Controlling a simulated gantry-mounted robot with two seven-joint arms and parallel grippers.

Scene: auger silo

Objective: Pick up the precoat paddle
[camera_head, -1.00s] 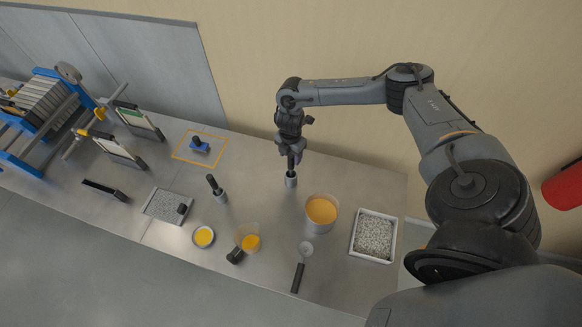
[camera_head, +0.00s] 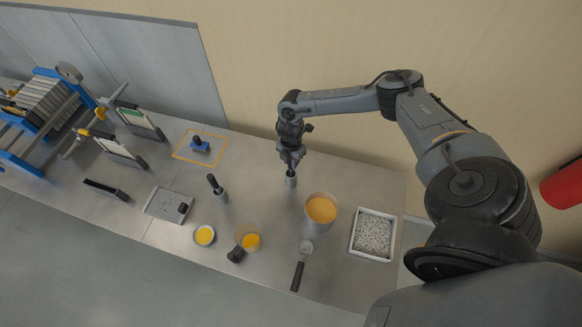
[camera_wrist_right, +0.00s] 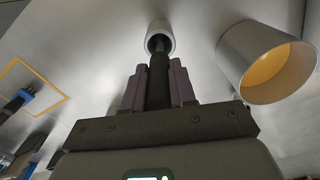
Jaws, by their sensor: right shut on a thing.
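The precoat paddle's dark handle (camera_wrist_right: 158,78) stands upright in a small grey cup-shaped holder (camera_head: 291,180); the holder also shows in the right wrist view (camera_wrist_right: 160,37). My right gripper (camera_head: 291,165) points down just above the holder. In the right wrist view its two fingers (camera_wrist_right: 158,85) are on either side of the handle and shut on it. The paddle's lower end is hidden inside the holder. My left gripper is not in view.
A container of orange material (camera_head: 321,209) stands close to the holder's right. A white tray of grey granules (camera_head: 373,235) is farther right. Another dark handle in a holder (camera_head: 217,188) stands left. A black-handled tool (camera_head: 298,272) lies in front.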

